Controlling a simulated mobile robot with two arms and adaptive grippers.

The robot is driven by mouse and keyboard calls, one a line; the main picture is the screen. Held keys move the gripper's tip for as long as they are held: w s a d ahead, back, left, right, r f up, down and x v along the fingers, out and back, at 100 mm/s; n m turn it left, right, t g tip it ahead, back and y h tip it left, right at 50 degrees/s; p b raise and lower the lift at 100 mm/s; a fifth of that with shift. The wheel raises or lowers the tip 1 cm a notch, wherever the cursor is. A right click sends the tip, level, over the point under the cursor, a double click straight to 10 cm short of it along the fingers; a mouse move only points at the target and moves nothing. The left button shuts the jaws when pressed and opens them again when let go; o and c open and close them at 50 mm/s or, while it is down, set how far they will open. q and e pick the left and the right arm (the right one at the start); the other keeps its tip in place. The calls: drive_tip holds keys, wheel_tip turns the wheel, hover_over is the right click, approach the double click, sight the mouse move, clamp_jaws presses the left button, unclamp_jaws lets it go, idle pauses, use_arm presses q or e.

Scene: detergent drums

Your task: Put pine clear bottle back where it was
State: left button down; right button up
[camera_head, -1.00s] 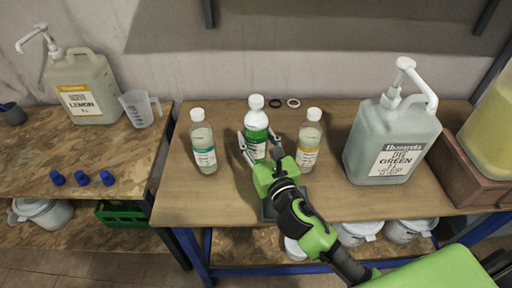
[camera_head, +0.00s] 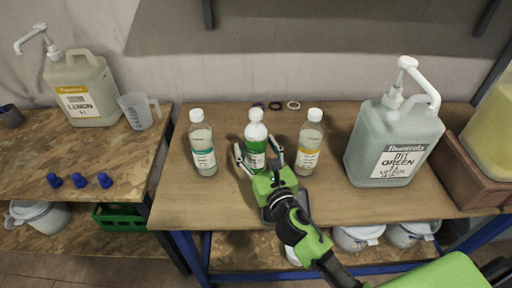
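Three small clear bottles with white caps stand in a row on the right workbench. The middle bottle (camera_head: 256,132) has a green label; its lower part is partly hidden by my gripper. The left bottle (camera_head: 202,144) has a teal label and the right bottle (camera_head: 309,143) a yellow-orange one. The names on them are too small to read. My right gripper (camera_head: 258,151) reaches in from the front, its fingers spread on either side of the middle bottle, with a small gap seen beside it. My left gripper is not in view.
A large Green jug (camera_head: 388,145) with a pump stands to the right on the workbench (camera_head: 345,205). A Lemon jug (camera_head: 84,91), a measuring jug (camera_head: 138,110) and blue caps (camera_head: 79,180) are on the left bench.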

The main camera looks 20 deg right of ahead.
drive_tip(key=shift+r, duration=0.25)
drive_tip(key=s+b, duration=0.1)
drive_tip(key=s, duration=0.4)
drive_tip(key=s+b, duration=0.1)
drive_tip(key=s, duration=0.5)
drive_tip(key=shift+s+d+f, duration=0.1)
drive_tip(key=shift+d+f, duration=0.05)
drive_tip(key=shift+f, duration=0.05)
drive_tip(key=shift+s+r, duration=0.1)
drive_tip(key=shift+s, duration=0.35)
